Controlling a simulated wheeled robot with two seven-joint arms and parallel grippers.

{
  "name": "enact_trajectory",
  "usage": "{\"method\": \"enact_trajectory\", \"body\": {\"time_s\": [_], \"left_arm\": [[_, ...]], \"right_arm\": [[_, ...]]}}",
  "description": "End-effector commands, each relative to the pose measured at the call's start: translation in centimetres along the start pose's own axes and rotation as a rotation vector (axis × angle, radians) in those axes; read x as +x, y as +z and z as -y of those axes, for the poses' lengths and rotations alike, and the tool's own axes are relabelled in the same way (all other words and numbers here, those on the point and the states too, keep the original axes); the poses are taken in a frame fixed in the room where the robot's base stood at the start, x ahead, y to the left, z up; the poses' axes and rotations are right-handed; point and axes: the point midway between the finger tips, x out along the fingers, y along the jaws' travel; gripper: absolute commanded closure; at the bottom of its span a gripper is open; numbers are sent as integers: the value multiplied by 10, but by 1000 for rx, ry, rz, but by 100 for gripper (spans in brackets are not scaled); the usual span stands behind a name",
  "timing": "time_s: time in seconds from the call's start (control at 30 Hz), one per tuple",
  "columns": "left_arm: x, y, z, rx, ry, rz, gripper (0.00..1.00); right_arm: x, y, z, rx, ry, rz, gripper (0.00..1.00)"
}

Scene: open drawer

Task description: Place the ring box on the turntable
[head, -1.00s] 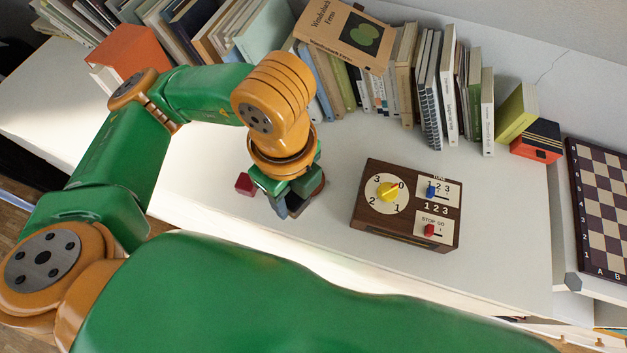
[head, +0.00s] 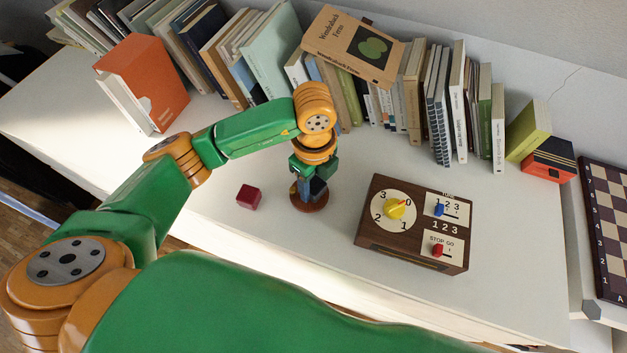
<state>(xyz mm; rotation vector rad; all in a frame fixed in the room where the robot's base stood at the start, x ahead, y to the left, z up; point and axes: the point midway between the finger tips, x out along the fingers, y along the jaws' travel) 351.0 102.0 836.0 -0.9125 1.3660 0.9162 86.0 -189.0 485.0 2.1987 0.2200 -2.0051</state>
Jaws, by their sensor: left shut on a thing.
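My left gripper (head: 308,184) points down over a small round brown disc, which looks like the turntable (head: 312,207). It is shut on a small dark blue thing (head: 318,187), mostly hidden by the fingers. I cannot tell for sure that this is the ring box, nor whether it touches the disc. A small maroon cube (head: 248,197) sits on the white surface left of the disc, apart from the gripper. My right gripper is not in view.
A brown box with a yellow dial and sliders (head: 415,225) stands right of the disc. A row of books (head: 440,100) lines the back. An orange book (head: 150,80) stands at left, a chessboard (head: 608,225) at far right. The white surface (head: 215,150) is clear around the cube.

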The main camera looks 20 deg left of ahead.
Motion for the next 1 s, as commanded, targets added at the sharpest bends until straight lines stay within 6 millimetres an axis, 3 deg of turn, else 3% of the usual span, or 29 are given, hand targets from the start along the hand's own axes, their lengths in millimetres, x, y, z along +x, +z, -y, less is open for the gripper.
{"method": "enact_trajectory", "body": {"time_s": [0.07,0.1,0.2,0.47,0.6,1.0], "left_arm": [[4,0,0,0,0,0,100],[3,0,0,0,0,0,46],[3,0,0,0,0,0,21],[2,0,0,0,0,0,21],[-8,0,1,0,-2,-1,21],[-104,0,1,-1,-4,3,21]], "right_arm": [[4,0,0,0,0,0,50],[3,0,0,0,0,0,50],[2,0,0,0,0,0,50],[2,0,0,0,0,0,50],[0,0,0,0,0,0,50],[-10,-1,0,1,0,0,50]]}}
